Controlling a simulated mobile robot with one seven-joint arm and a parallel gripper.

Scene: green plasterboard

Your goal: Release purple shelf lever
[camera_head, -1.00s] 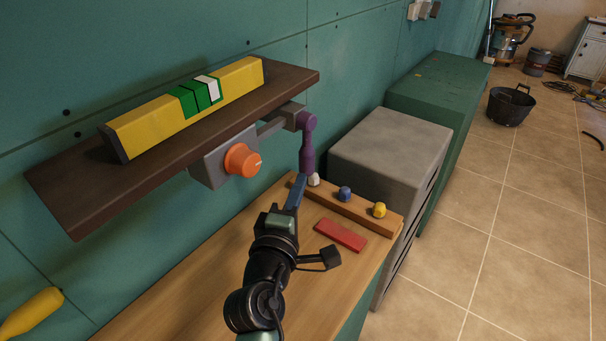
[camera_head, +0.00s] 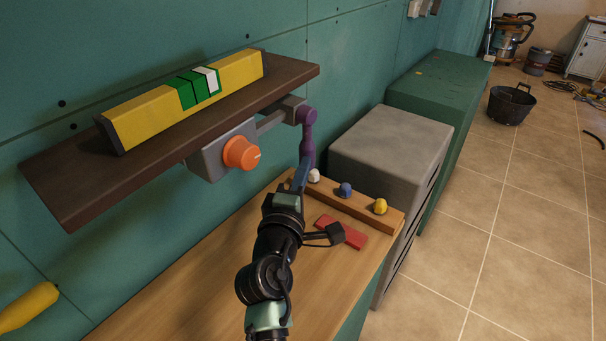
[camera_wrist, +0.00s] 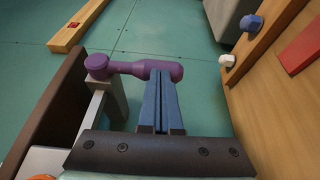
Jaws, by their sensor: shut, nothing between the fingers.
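The purple lever (camera_head: 307,135) hangs down from a grey bracket under the right end of the brown shelf (camera_head: 70,205). In the wrist view the lever (camera_wrist: 122,66) runs sideways from its round pivot to a thicker handle end. My gripper (camera_head: 303,168) is at the lever's lower end. In the wrist view its blue fingers (camera_wrist: 160,76) are pressed together, with their tips at the handle end and overlapping it. They appear to touch it, though contact is not certain. The fingers are not around the lever.
An orange knob (camera_head: 240,153) on a grey box sits under the shelf. A yellow level (camera_head: 190,96) lies on the shelf. The wooden bench below has a rail (camera_head: 362,212) with white, blue and yellow knobs, and a red block (camera_head: 350,236). A grey cabinet (camera_head: 390,150) stands to the right.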

